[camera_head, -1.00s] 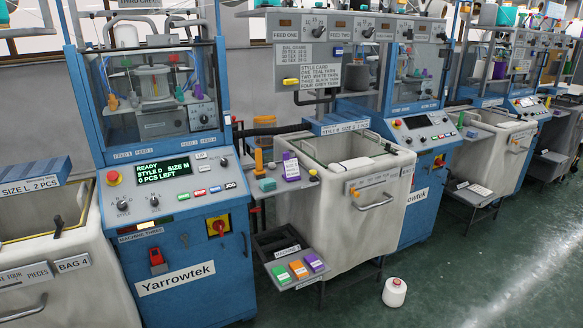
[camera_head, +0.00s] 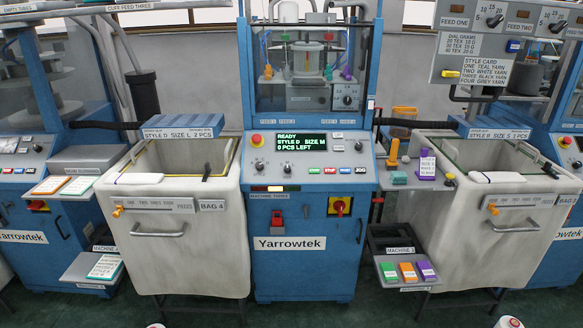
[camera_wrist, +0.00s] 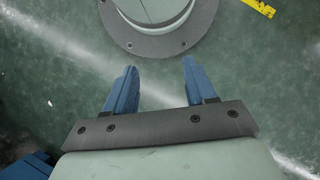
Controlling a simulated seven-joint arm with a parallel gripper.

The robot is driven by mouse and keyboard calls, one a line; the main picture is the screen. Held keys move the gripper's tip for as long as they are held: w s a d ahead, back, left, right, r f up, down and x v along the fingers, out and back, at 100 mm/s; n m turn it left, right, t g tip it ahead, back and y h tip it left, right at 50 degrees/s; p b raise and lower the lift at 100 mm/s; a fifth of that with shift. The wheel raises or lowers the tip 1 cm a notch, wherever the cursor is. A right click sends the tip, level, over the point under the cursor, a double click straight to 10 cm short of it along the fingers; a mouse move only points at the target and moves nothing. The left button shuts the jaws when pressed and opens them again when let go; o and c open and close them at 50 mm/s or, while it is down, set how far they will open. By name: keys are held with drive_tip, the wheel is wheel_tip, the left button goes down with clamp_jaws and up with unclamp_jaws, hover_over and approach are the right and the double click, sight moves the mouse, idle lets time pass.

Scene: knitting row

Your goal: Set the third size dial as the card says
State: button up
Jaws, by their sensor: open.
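Machine three (camera_head: 316,243) stands in the middle of the head view. Its screen (camera_head: 301,144) reads READY, STYLE D, SIZE M, 0 PCS LEFT. Two dark knobs sit on its panel, a left knob (camera_head: 259,168) and a right knob (camera_head: 287,168); their small labels are unreadable, so I cannot tell which sets size. Another dial (camera_head: 346,99) is on the box inside the frame. My gripper (camera_wrist: 159,64) is open and empty over the green floor, apart from all of these.
A left bin (camera_head: 185,245) and a right bin (camera_head: 490,245) flank the machine. The style card (camera_head: 484,72) hangs upper right, listing yarns. A tray of coloured blocks (camera_head: 410,283) juts out at lower right. Coloured buttons (camera_head: 338,171) and a red-yellow switch (camera_head: 340,206) are near the knobs.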

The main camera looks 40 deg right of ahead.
drive_tip(key=w+d+r+m+t, duration=0.1)
drive_tip(key=w+d+r+t, duration=0.1)
drive_tip(key=w+d+r, duration=0.45)
drive_tip(key=w+d+r+m+t, duration=0.25)
drive_tip(key=w+d, duration=0.45)
drive_tip(key=w, duration=0.4)
drive_tip(key=m+t+h, duration=0.4)
drive_tip(key=t, duration=0.2)
approach(287, 168)
drive_tip(key=s+a+f, duration=0.2)
drive_tip(key=s, duration=0.3)
drive_tip(key=w+d+r, duration=0.2)
drive_tip(key=w+r, duration=0.2)
drive_tip(key=r, duration=0.3)
drive_tip(key=w+f, duration=0.1)
drive_tip(key=f, duration=0.3)
drive_tip(key=w+d+f+m, duration=0.1)
drive_tip(key=w+f, duration=0.1)
drive_tip(key=f, duration=0.2)
drive_tip(key=w+d+f+m, duration=0.1)
drive_tip(key=f, duration=0.4)
drive_tip(key=shift+w+d+g+y, duration=0.15)
drive_tip(key=shift+d+g+y, duration=0.1)
drive_tip(key=shift+y, duration=0.05)
